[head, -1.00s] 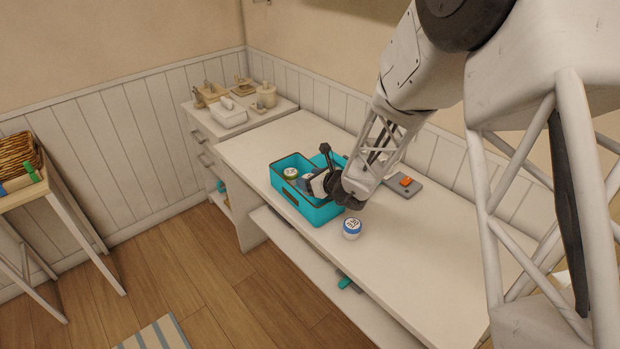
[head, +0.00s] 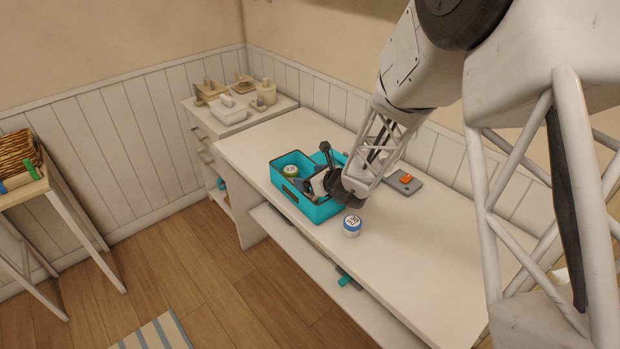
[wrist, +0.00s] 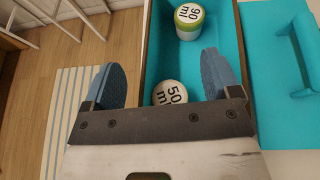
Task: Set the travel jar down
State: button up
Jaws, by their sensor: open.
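A pale jar marked "50 ml" (wrist: 168,92) shows between my gripper's fingers in the wrist view, over the inside of the teal bin (wrist: 152,40); my gripper hides its lower part. A green-banded jar marked "90 ml" (wrist: 189,20) stands in the bin farther along; it also shows in the head view (head: 290,171). A blue-and-white jar (head: 352,226) stands on the desk in front of the bin (head: 322,212). My gripper (wrist: 160,82) is open, its blue-grey fingers apart. In the head view my gripper (head: 314,187) is at the bin's near right end. I cannot tell which jar is the travel jar.
A teal piece with a handle (wrist: 300,75) lies right of the bin in the wrist view. A grey-and-orange item (head: 404,181) lies on the desk (head: 420,270) near the wall. The desk's front right is clear. A drawer unit with several items stands beyond.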

jog(key=shift+r, duration=0.55)
jog(key=v, duration=1.2)
jog(key=shift+f, duration=0.15)
jog(key=shift+s, duration=0.1)
jog(key=s+d+r+n+g, duration=0.1)
jog(key=s+r+n+g, duration=0.5)
jog(key=s+r+n, duration=0.75)
jog(key=s+d+r+n+h, duration=0.2)
jog(key=s+d+n+h, duration=0.3)
jog(key=s, duration=0.5)
jog(key=s+d+r+n+h, duration=0.3)
jog(key=s+d+n+h, duration=0.2)
jog(key=s+d+n, duration=0.2)
jog(key=s+d, duration=0.2)
jog(key=s, duration=0.1)
jog(key=shift+s+d, duration=0.2)
jog(key=shift+d, duration=0.15)
